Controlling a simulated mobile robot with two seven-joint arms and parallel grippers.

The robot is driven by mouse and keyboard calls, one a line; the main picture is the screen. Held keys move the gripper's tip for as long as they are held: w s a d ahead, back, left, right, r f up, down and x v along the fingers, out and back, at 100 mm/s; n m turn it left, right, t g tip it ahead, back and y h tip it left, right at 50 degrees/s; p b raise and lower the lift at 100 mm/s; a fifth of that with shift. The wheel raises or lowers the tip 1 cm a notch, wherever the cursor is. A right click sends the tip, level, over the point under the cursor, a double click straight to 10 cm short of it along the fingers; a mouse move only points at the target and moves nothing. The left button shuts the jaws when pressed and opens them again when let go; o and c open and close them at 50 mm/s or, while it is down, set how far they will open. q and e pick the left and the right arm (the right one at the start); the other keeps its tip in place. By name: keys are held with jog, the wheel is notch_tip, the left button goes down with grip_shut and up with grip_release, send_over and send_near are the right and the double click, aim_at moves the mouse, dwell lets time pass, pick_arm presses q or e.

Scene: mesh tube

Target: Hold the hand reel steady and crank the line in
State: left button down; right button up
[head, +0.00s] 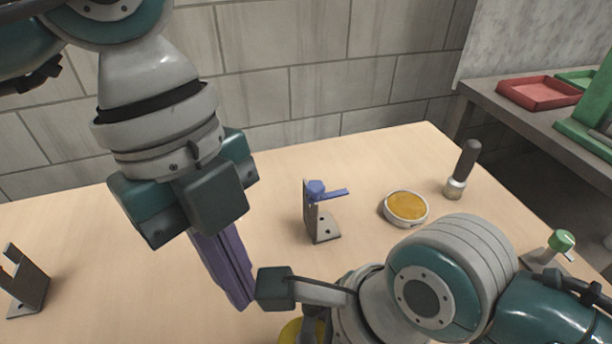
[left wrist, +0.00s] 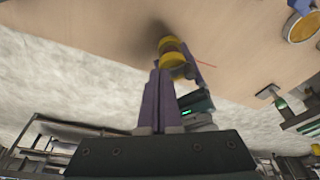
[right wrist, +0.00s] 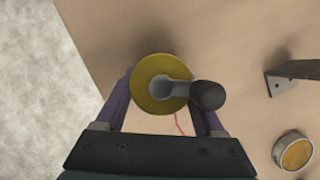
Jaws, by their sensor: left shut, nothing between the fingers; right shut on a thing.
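The hand reel shows as a yellow spool (right wrist: 150,88) in the right wrist view, with a grey crank arm (right wrist: 175,88) and a dark round knob (right wrist: 208,95) facing that camera. My right gripper (right wrist: 163,97) is shut on the reel, its purple fingers on either side of it. The spool (left wrist: 172,55) also shows in the left wrist view. A thin red line (right wrist: 179,124) trails from it. My left gripper (head: 241,302) is shut and empty, pointing down beside the reel. In the head view, my right arm hides most of the reel (head: 292,332).
On the wooden table are a bracket with a blue lever (head: 316,226), a round tin with an orange top (head: 405,206), a dark-handled tool (head: 465,162) and another bracket (head: 28,285) at left. A side bench holds a red tray (head: 538,92). The back-left table is clear.

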aim_at(309, 320)
pick_arm(q)
jog(key=shift+w+a+x, duration=0.15)
jog(key=shift+x, duration=0.7)
jog(key=shift+w+a+x, duration=0.1)
jog(key=shift+a+x, duration=0.05)
jog(key=shift+x, duration=0.65)
jog(key=shift+s+d+f, duration=0.1)
jog(key=shift+s+d, duration=0.05)
jog(key=shift+d, duration=0.4)
jog(key=shift+d, duration=0.1)
jog(key=shift+w+d, duration=0.4)
jog(key=shift+w, duration=0.4)
jog(key=shift+w+d, duration=0.4)
jog(key=shift+d, duration=0.15)
jog(key=shift+w+d, duration=0.1)
jog(key=shift+d, duration=0.05)
jog(key=shift+w, duration=0.1)
